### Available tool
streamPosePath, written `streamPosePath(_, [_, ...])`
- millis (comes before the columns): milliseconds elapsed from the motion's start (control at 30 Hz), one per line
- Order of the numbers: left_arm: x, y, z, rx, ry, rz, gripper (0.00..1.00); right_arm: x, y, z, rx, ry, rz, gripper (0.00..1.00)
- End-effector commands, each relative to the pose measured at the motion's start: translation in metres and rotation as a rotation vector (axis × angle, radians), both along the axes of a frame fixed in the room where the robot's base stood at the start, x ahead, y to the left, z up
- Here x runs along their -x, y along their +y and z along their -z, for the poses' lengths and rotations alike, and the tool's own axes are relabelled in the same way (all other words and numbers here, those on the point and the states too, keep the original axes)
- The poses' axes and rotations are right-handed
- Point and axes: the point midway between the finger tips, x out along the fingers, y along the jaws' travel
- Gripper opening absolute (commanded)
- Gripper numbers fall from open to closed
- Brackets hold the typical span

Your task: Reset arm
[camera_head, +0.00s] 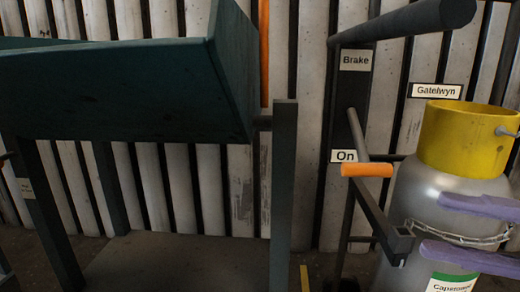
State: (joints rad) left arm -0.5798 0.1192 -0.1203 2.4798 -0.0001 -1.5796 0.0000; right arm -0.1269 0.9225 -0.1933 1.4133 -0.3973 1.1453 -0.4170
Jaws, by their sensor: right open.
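My right gripper (433,225) comes in from the right edge with two purple fingers, spread apart and pointing left. It is in front of the grey metal canister (420,192) with a yellow collar (463,140). A thin chain (455,236) around the canister shows between the fingers; I cannot tell whether they touch it. A lever with an orange grip (367,170) is left of the gripper, apart from it, beside a label reading "On" (344,156). My left gripper is not in view.
A dark green hopper or bin (125,95) on legs fills the left. A dark post with a "Brake" label (355,60) carries a thick bar (410,22) at the top. A "Gatelwyn" label (436,91) is behind the canister. Ribbed metal panels back everything.

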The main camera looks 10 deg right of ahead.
Motion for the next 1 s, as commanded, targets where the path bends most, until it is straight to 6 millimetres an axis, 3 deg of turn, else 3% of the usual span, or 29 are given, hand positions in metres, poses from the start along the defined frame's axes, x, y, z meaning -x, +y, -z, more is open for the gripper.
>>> streamPosePath(267, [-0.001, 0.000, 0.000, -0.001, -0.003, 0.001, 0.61, -0.042, 0.018, 0.013, -0.139, 0.163, 0.312, 0.53])
streamPosePath(400, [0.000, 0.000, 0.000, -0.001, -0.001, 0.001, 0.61, -0.060, 0.018, 0.027, -0.254, 0.333, 0.555, 0.53])
streamPosePath(533, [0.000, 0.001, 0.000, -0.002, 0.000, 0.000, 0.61, -0.062, 0.012, 0.051, -0.373, 0.559, 0.804, 0.53])
streamPosePath(667, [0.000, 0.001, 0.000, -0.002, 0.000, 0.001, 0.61, -0.040, 0.007, 0.083, -0.482, 0.841, 1.051, 0.53])
streamPosePath(800, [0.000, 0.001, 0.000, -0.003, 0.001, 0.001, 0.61, 0.007, 0.011, 0.112, -0.559, 1.158, 1.276, 0.53])
streamPosePath(1000, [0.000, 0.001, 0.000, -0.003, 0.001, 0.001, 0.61, 0.085, 0.030, 0.132, -0.587, 1.551, 1.502, 0.53])
